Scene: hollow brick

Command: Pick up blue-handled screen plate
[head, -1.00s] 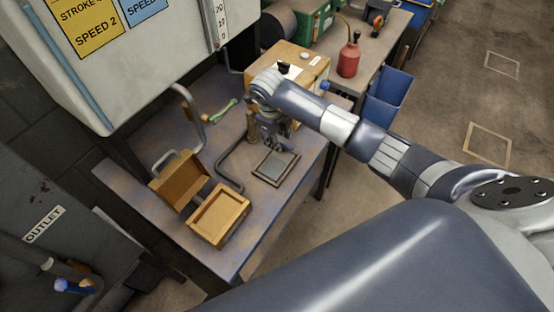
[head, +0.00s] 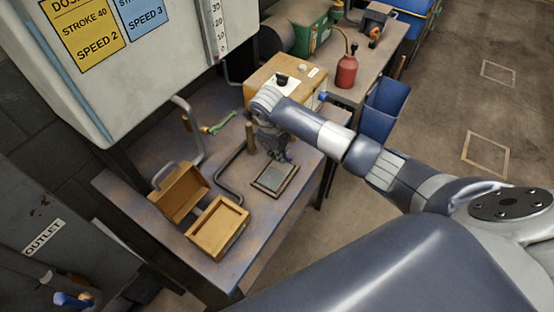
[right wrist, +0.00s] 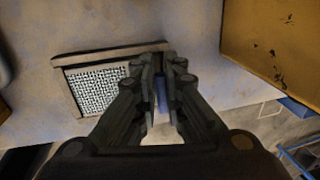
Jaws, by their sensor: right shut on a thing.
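The screen plate is a flat, dark-framed rectangle with a grey mesh; it lies on the workbench in the head view (head: 275,179). In the right wrist view its pale mesh and frame (right wrist: 98,88) show at left of the fingers. Its blue handle (right wrist: 162,95) shows between the fingertips. My right gripper (head: 280,157) reaches down at the plate's far edge and is shut on the handle; it also fills the middle of the right wrist view (right wrist: 160,75). The plate looks flat on the bench; I cannot tell any gap beneath. My left gripper is not in view.
On the workbench (head: 140,205), an open wooden box (head: 218,228) stands left of the plate. A bent grey pipe (head: 228,180) and a short upright post (head: 250,138) are close by. A yellowish machine box (head: 290,75) stands behind my gripper. A blue bin (head: 385,108) is beyond.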

